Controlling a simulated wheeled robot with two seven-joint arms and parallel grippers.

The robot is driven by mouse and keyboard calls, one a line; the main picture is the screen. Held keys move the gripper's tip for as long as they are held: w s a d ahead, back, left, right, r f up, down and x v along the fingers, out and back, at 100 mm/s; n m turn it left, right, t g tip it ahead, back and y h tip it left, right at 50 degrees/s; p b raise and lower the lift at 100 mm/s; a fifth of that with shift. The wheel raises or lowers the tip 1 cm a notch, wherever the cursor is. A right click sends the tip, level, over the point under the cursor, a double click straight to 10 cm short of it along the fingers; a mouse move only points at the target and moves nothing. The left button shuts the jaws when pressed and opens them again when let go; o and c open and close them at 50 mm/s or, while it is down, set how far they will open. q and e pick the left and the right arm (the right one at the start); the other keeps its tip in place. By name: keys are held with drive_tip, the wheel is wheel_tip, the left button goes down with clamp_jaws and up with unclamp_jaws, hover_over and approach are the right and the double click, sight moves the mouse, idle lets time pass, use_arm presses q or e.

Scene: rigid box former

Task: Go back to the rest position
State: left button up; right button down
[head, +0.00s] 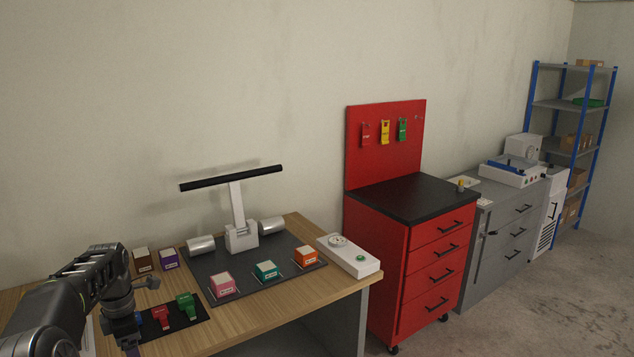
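My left arm comes in from the left, and its gripper (127,330) points down over the left front of the wooden table (240,322). Its fingertips are small and dark, so I cannot tell whether they are open or shut. A blue part shows at the gripper; I cannot tell whether it belongs to it or is a separate thing. A red piece (161,317) and a green piece (186,304) stand on a small black mat (196,320) just right of the gripper. My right gripper is not in view.
A dark mat (262,266) holds a white post fixture (238,205) with a black bar, plus pink (222,285), teal (266,271) and orange (305,257) boxes. A white button unit (348,256) is right. Brown (142,260) and purple (168,259) boxes stand behind. A red cabinet (400,230) adjoins.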

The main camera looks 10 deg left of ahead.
use_arm(q)
drive_tip(key=w+d+f+m+t, duration=0.2)
drive_tip(key=w+f+m+t, duration=0.1)
drive_tip(key=w+f+m, duration=0.4)
drive_tip(key=s+d+f+m+t+h+b, duration=0.1)
drive_tip(key=s+d+f+m, duration=0.2)
drive_tip(key=d+f+m, duration=0.35)
drive_tip(key=s+d+f+m, duration=0.2)
drive_tip(key=d+f+m, duration=0.1)
drive_tip(key=d+f, duration=0.6)
drive_tip(key=s+d+f+m+g+h+b, duration=0.1)
drive_tip(key=s+d+f+m, duration=0.1)
drive_tip(key=s+d+f, duration=0.2)
drive_tip(key=s+d+f+m+g+h+b, duration=0.1)
drive_tip(key=s+d+f+m, duration=0.2)
drive_tip(key=s+d, duration=0.7)
drive_tip(key=s+d+f+m+g+h+b, duration=0.1)
drive_tip(key=s+d+f, duration=0.4)
drive_tip(key=s, duration=1.2)
drive_tip(key=d+m, duration=0.1)
drive_tip(key=d, duration=0.2)
drive_tip(key=shift+f+m+g, duration=0.2)
drive_tip(key=shift+m+g, duration=0.1)
drive_tip(key=shift+m, duration=0.05)
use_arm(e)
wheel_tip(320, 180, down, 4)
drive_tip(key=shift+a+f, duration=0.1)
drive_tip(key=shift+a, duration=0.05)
